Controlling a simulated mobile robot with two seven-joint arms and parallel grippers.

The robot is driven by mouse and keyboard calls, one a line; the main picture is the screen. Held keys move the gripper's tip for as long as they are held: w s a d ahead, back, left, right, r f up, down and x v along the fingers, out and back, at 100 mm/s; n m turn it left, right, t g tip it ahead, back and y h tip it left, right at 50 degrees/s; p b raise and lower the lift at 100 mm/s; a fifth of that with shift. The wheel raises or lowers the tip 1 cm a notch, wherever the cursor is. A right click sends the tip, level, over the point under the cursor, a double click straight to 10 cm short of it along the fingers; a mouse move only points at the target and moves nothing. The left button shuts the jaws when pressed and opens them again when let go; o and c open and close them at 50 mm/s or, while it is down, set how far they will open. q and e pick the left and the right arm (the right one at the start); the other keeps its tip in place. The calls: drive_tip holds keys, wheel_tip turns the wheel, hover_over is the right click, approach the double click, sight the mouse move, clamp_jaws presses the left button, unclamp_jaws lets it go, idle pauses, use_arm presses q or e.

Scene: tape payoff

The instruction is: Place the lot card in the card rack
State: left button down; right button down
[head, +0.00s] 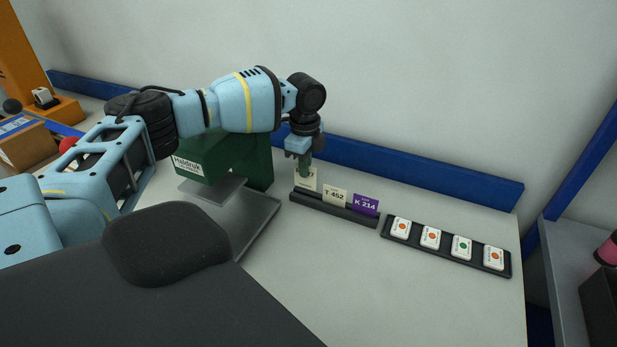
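The card rack (340,210) is a dark, narrow holder on the bench in the head view. A cream card (312,184) stands at its left end, with its lower edge at the rack; its print is too small to read. My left gripper (304,170) points down from above, its fingers closed over the top of this card. Whether the card is fully seated cannot be told. A cream card marked T 452 (335,196) stands in the middle of the rack. A purple card marked K 214 (366,205) stands at the right end. My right gripper is not in view.
A dark tray (445,254) with several white tiles with coloured dots lies right of the rack. A green machine marked Haldruk (258,166) with a grey plate stands left, behind my arm. A blue rail (420,180) runs along the wall. The bench front is clear.

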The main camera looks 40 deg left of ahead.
sight(305, 180)
use_arm(q)
drive_tip(key=shift+f, duration=2.05)
drive_tip(key=shift+f, duration=0.15)
drive_tip(key=c, duration=1.7)
unclamp_jaws()
wheel_tip(305, 180, up, 12)
drive_tip(key=shift+r, duration=0.2)
